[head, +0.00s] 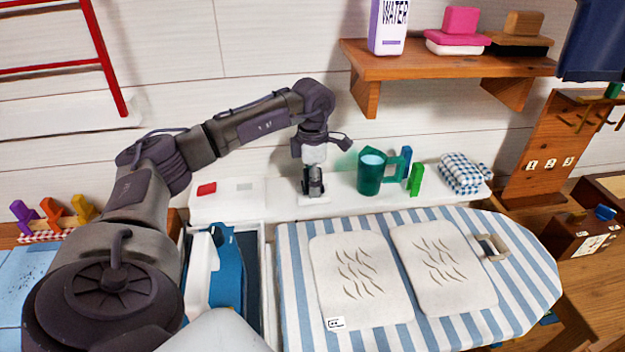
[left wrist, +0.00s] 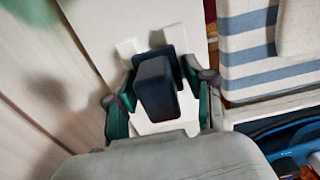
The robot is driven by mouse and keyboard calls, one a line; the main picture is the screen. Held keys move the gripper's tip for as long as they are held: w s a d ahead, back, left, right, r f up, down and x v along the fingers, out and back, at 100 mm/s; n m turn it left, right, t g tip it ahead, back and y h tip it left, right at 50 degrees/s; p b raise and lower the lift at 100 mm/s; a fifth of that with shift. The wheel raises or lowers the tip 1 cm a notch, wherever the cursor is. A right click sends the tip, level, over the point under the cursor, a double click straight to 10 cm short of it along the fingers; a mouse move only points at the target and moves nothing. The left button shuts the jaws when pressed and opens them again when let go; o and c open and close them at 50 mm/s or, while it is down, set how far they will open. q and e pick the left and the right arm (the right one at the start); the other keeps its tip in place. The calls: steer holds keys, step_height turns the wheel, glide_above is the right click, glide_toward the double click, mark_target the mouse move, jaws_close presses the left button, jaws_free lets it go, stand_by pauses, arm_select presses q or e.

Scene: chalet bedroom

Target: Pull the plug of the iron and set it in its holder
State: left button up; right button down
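My left gripper (head: 313,185) points down over the white ledge along the wall. In the left wrist view its green-padded fingers (left wrist: 160,95) stand on either side of a dark block that looks like the plug (left wrist: 157,90). A little pale space shows between block and fingers, so they look open around it. The block sits at a white plate on the ledge. The blue and white iron (head: 230,268) is at the lower left, by a white-edged tray (head: 265,290) with a dark inside; my arm partly hides it. The right gripper is out of view.
A striped ironing board (head: 525,265) with two pale pads fills the front. A wooden shelf (head: 440,62) hangs above. A red switch (head: 207,188) lies left.

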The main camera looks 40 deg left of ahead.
arm_select(q)
steer(key=shift+o, duration=1.1)
step_height(320, 180, up, 12)
steer(key=shift+f, duration=0.1)
